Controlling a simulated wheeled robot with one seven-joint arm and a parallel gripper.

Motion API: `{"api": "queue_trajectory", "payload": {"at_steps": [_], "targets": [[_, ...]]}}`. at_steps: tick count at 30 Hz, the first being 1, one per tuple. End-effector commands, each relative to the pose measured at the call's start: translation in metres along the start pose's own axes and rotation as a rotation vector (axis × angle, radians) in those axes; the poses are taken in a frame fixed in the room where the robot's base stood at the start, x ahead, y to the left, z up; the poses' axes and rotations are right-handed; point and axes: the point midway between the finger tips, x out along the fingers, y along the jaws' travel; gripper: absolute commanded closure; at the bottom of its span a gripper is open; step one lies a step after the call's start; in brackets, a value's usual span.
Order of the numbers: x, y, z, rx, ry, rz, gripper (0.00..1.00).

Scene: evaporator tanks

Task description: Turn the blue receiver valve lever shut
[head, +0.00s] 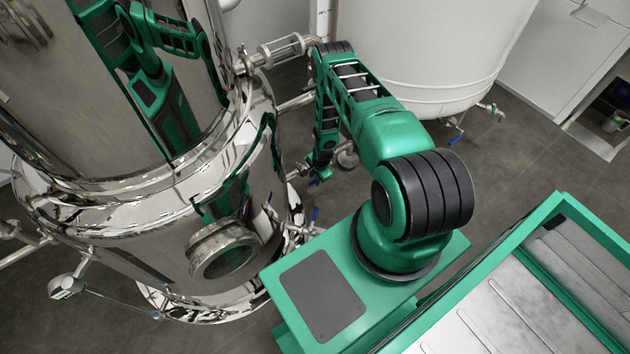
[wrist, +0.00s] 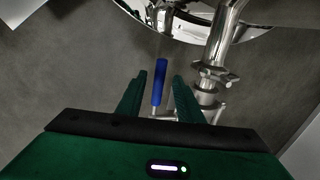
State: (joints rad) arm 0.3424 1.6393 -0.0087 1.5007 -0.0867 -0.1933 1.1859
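In the wrist view a blue lever (wrist: 160,82) on a thin metal stem shows in the gap between my two green fingers. My gripper (wrist: 158,92) is open, with the fingers apart on either side of the lever in the picture. I cannot tell how deep the lever sits between them or whether either finger touches it. In the head view my gripper (head: 319,176) hangs low beside the polished tank, at a pipe valve with a bit of blue (head: 314,183) showing. My gripper and arm partly hide this valve.
A white tank (head: 420,50) stands behind, with a blue-levered outlet (head: 455,140). Metal pipework (wrist: 212,70) lies right of my fingers in the wrist view.

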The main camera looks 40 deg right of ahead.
Motion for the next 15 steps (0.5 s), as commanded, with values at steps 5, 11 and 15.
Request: {"api": "queue_trajectory", "payload": {"at_steps": [5,11,15], "targets": [[0.0094,0.0005,0.0001,0.0,0.0,0.001,0.67],[0.0105,0.0006,-0.0001,0.0,0.0,0.001,0.67],[0.0103,0.0005,-0.0003,0.0,0.0,0.001,0.79]]}}
